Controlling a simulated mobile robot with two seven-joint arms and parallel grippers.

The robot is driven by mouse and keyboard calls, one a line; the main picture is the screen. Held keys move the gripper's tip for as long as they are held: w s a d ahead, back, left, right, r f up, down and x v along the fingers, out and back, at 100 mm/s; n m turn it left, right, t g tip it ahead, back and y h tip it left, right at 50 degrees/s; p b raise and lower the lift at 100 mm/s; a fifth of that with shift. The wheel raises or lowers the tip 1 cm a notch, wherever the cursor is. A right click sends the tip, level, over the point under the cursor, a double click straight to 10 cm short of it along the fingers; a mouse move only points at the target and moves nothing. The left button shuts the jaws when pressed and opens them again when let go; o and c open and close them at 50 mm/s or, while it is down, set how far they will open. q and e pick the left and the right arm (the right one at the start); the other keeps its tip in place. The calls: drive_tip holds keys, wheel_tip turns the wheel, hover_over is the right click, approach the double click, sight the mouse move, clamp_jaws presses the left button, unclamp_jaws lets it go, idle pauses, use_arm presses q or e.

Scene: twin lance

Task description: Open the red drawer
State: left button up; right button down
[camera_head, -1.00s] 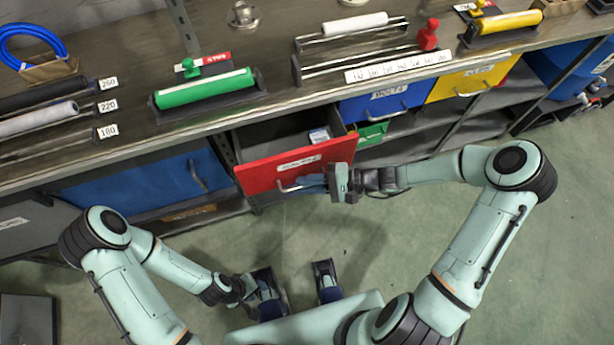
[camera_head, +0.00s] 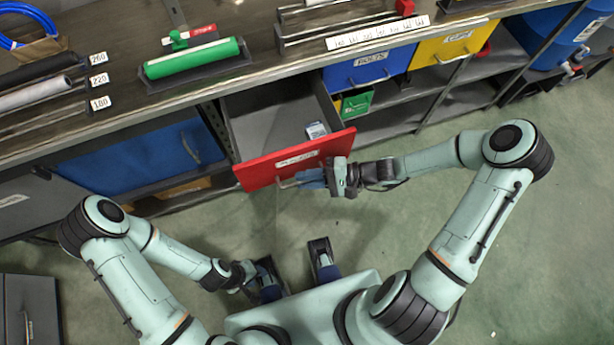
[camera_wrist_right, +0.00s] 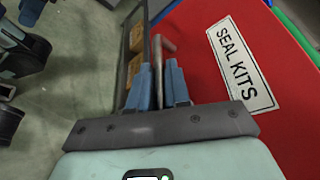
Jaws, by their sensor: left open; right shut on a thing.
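The red drawer (camera_head: 262,173) is pulled well out of the bench, and its grey interior shows. A label on its front reads "SEAL KITS" in the right wrist view, where the red front (camera_wrist_right: 205,65) fills the right side. My right gripper (camera_head: 308,179) is shut on the drawer's bar handle (camera_head: 287,183). In the right wrist view the handle (camera_wrist_right: 160,62) stands between the blue fingers (camera_wrist_right: 160,92). My left gripper (camera_head: 252,278) is low in the head view, apart from the drawer; its fingers are hard to make out.
A small box (camera_head: 316,131) lies inside the drawer. A blue bin (camera_head: 367,70), a yellow bin (camera_head: 455,46) and a green bin (camera_head: 357,103) are to the right. A blue cabinet front (camera_head: 150,160) is to the left. Green floor is clear before the drawer.

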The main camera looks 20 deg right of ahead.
drive_tip(key=c, duration=1.4)
unclamp_jaws()
drive_tip(key=shift+d, duration=0.1)
drive_tip(key=shift+c, duration=0.2)
drive_tip(key=p+v, duration=0.1)
drive_tip(key=v, duration=1.2)
drive_tip(key=shift+d, duration=0.15)
drive_tip(key=shift+r, duration=0.1)
drive_tip(key=s+a+f+n+g+h+p, duration=0.2)
drive_tip(key=s+a+f+n+h+p, duration=0.1)
drive_tip(key=s+a+f+h+p, duration=0.1)
drive_tip(key=s+a+f+n+g+h+p, duration=0.2)
drive_tip(key=s+a+f+h, duration=0.4)
drive_tip(key=f, duration=0.5)
drive_tip(key=shift+s+f+n+g+h+p, duration=0.3)
drive_tip(key=shift+s+n+g+h+p, duration=0.1)
drive_tip(key=shift+s+g+h+p, duration=0.4)
